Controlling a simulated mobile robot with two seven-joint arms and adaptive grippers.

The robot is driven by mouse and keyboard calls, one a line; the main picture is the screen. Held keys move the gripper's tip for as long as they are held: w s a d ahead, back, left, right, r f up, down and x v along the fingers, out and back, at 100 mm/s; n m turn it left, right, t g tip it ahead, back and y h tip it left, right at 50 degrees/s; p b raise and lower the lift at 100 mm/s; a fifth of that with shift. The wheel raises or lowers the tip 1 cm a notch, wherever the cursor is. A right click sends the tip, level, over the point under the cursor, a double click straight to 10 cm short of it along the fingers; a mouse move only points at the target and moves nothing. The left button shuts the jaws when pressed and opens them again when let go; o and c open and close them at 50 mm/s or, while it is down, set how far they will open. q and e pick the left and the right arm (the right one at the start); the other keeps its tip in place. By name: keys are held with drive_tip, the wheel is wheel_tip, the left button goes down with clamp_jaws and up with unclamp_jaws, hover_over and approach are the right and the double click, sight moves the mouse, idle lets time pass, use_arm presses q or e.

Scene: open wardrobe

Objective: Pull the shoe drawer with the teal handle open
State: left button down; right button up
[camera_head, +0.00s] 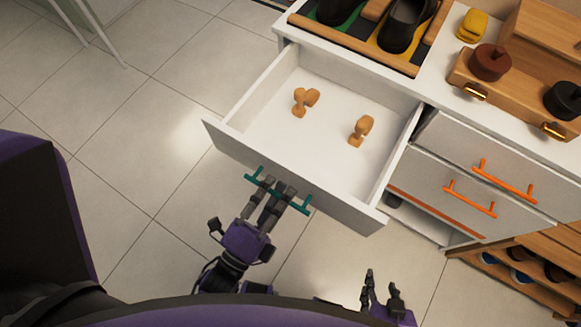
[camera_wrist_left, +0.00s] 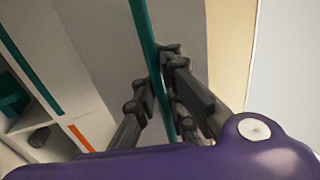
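The shoe drawer (camera_head: 262,170) stands pulled well out of the white cabinet, with its inside showing in the head view. Its teal handle (camera_head: 302,206) is on the front panel. My left gripper (camera_head: 276,188) is at the middle of this handle, with its fingers around the bar. In the left wrist view the teal bar (camera_wrist_left: 143,25) runs between the dark fingers (camera_wrist_left: 160,80), which appear closed on it. My right gripper (camera_head: 383,288) is empty, its fingers apart, low in the head view and away from the cabinet.
Two wooden pieces (camera_head: 361,131) lie in the drawer. Drawers with orange handles (camera_head: 505,181) are to the right, closed. Shoes (camera_head: 404,25) and a wooden box (camera_head: 510,92) stand on the cabinet top. A low shoe rack (camera_head: 530,285) is at lower right.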

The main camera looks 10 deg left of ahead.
use_arm(q)
drive_tip(key=shift+s+a+f, duration=0.1)
drive_tip(key=shift+s+f, duration=0.15)
drive_tip(key=shift+s, duration=0.1)
drive_tip(key=c, duration=2.5)
unclamp_jaws()
drive_tip(key=o, duration=0.6)
drive_tip(key=shift+o, duration=0.3)
drive_tip(key=shift+r, duration=0.1)
drive_tip(key=v, duration=1.2)
drive_tip(key=shift+r, duration=0.1)
